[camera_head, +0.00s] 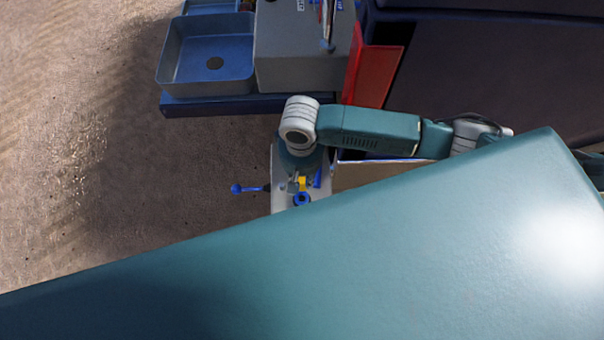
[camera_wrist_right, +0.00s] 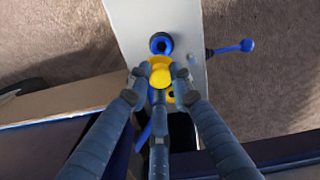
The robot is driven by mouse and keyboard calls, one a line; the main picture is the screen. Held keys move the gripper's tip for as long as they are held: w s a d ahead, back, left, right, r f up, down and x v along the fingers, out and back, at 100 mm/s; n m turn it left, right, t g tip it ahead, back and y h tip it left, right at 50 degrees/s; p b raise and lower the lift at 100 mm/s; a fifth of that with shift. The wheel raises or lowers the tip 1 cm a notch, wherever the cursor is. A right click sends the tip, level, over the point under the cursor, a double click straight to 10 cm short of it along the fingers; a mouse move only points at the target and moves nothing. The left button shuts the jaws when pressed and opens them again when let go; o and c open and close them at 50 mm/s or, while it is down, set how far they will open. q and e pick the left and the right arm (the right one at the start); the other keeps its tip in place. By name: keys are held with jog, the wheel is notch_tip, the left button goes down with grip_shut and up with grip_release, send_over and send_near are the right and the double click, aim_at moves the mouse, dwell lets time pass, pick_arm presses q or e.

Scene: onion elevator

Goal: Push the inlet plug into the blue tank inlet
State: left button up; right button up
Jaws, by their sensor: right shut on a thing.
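The yellow inlet plug (camera_wrist_right: 160,78) is between the fingertips of my right gripper (camera_wrist_right: 161,70) in the right wrist view, and the gripper is shut on it. The blue ring-shaped tank inlet (camera_wrist_right: 160,43) with a dark opening lies just beyond the plug on a pale tank top (camera_wrist_right: 130,17). The plug appears beside the inlet, not in it; its height above the surface is hard to tell. In the head view the inlet (camera_head: 302,199) shows just below the yellow plug (camera_head: 302,183). My left gripper is not in view.
A blue-handled lever (camera_head: 250,188) sticks out from the tank's side. A second yellow part (camera_wrist_right: 171,97) shows behind my fingers. A cardboard-coloured box edge (camera_wrist_right: 60,102) is close by. A blue-grey sink (camera_head: 205,50) and a red panel (camera_head: 373,65) stand farther back.

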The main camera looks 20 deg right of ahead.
notch_tip(320, 180, down, 3)
jog(key=b, duration=0.3)
jog(key=shift+w+f, duration=0.1)
jog(key=shift+f, duration=0.05)
jog(key=shift+f+b, duration=0.55)
jog(key=shift+b, duration=0.15)
jog(key=shift+f, duration=0.85)
jog(key=shift+a, duration=0.1)
jog(key=shift+p, duration=0.35)
jog(key=shift+f, duration=0.3)
jog(key=shift+f, duration=0.5)
jog(key=shift+f, duration=0.6)
